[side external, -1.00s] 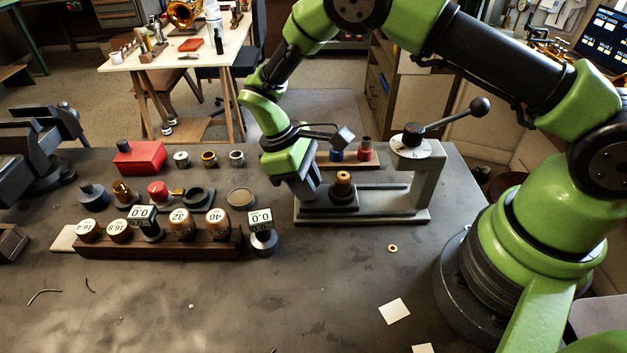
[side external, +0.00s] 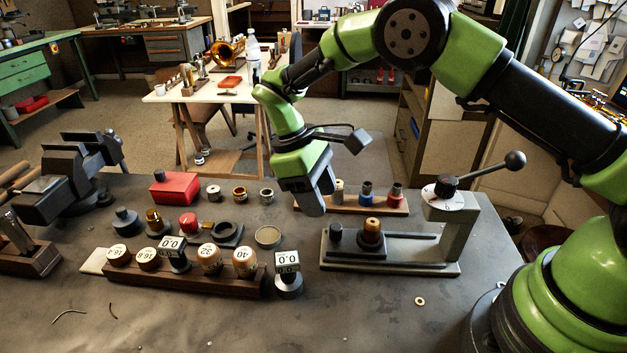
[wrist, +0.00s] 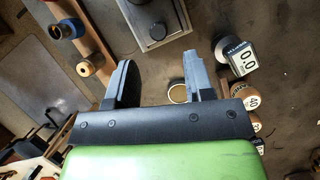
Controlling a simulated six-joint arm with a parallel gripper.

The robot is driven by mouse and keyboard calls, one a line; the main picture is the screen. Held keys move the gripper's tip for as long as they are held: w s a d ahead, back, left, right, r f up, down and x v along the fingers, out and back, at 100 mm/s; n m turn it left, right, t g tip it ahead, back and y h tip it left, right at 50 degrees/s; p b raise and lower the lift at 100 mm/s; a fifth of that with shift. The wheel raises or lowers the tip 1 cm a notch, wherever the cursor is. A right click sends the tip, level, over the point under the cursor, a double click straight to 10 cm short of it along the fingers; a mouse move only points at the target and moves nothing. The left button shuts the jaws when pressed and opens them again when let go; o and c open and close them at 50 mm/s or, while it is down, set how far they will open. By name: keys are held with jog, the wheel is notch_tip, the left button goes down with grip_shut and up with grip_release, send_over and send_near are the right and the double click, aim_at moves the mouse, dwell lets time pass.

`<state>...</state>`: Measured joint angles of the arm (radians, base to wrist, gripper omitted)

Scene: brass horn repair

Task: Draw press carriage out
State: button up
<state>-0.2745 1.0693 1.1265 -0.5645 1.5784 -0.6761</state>
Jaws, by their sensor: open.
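The press (side external: 400,262) is a grey metal base with rails and an upright frame at its right end. On the base, the carriage (side external: 372,244) is a dark block carrying a brass-coloured cylinder, left of the upright. A black knob (side external: 336,233) stands at the base's left end; it also shows in the wrist view (wrist: 157,31). My gripper (side external: 318,204) is open and empty, above and slightly left of the knob, apart from it. In the wrist view, my gripper (wrist: 160,75) has its fingers spread, with the knob beyond the fingertips.
A wooden rack (side external: 350,204) with coloured-base pieces stands behind the press. A wooden block (side external: 190,279) with labelled round tops and a gauge marked 0.0 (side external: 288,272) stand left. A lever (side external: 515,160) sticks out from the press top. The front table is mostly clear.

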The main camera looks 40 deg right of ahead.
jog(key=shift+v, duration=1.45)
jog(key=s+d+r+m+t+y, duration=0.2)
jog(key=s+r+t, duration=0.15)
jog(key=r, duration=0.45)
jog(key=s+d+r+m+t+y, duration=0.1)
jog(key=s+d+r+m+t, duration=0.2)
jog(key=r, duration=0.6)
jog(key=s+r+m+t+y, duration=0.1)
jog(key=s+m+t, duration=0.3)
jog(key=s, duration=1)
jog(key=shift+s+d+r+m, duration=0.2)
jog(key=shift+s+d+m, duration=0.15)
jog(key=shift+d+m, duration=0.15)
jog(key=shift+t, duration=0.25)
